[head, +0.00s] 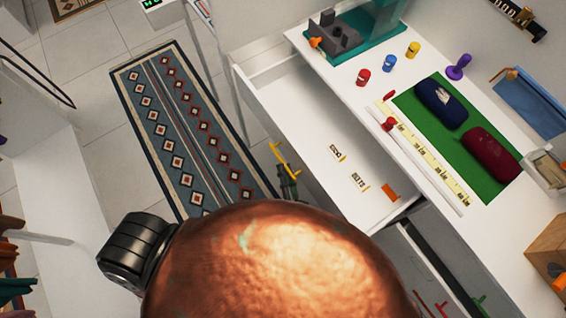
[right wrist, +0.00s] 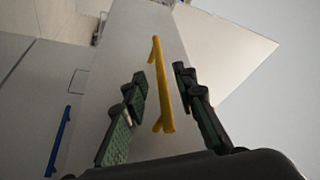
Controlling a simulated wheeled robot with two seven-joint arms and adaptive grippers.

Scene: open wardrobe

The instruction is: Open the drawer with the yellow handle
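The drawer (head: 300,115) with the yellow handle stands pulled out in the head view, its white inside showing. Small labelled tags and an orange piece lie in it. The yellow handle (head: 281,158) is on its front, and it also shows in the right wrist view (right wrist: 161,90). My right gripper (head: 288,182) is at the handle, mostly hidden in the head view. In the right wrist view its two fingers (right wrist: 160,73) are apart, one on each side of the handle, with gaps visible. My left gripper is not in view.
The white top beside the drawer holds a green mat (head: 432,112) with glasses cases, colored stamps and a teal stand (head: 372,32). A blue handle (right wrist: 59,140) shows in the right wrist view. A patterned rug (head: 185,130) lies on the floor. A large copper-colored rounded surface blocks the lower middle.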

